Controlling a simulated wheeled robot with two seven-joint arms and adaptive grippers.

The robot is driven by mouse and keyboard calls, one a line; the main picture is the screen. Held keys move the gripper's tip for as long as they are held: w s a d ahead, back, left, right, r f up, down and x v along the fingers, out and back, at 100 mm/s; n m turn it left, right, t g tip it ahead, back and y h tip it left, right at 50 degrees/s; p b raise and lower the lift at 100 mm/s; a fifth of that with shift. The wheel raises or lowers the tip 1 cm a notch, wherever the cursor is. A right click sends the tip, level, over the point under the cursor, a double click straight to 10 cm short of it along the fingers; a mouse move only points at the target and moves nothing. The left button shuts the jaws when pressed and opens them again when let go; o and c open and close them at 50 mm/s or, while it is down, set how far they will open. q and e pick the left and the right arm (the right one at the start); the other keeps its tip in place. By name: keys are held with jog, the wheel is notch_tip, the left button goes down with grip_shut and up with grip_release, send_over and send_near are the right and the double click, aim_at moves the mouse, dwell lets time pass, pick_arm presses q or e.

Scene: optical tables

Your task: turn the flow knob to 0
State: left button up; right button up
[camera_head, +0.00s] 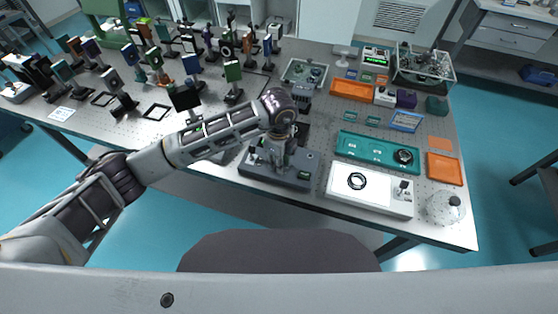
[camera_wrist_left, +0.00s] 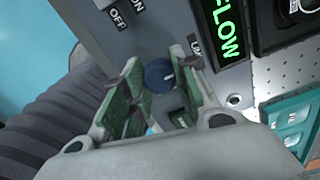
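The flow knob (camera_wrist_left: 160,75) is a round blue knob with a pale pointer line, on a grey panel. In the left wrist view it appears between the fingertips of my left gripper (camera_wrist_left: 157,72). The fingers are apart, one on each side; I cannot tell whether they touch it. In the head view my left gripper (camera_head: 284,150) points down over the dark grey flow device (camera_head: 255,172) at the table's front edge, and the knob is hidden. A green "FLOW" display (camera_wrist_left: 226,30) is beside the knob. My right gripper is not in view.
An ON/OFF switch label (camera_wrist_left: 118,18) is on the same panel. Right of the device are a white instrument (camera_head: 340,192) and a teal instrument (camera_head: 360,143). Several optical mounts crowd the table's left side. An orange tray (camera_head: 352,90) lies farther back.

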pick_arm(q)
jog(key=o, duration=0.5)
jog(key=shift+c, duration=0.2)
jog(key=shift+r, duration=0.55)
notch_tip(320, 180, up, 11)
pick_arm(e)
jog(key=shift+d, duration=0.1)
pick_arm(q)
jog(key=shift+d+f, duration=0.1)
dwell(0.4)
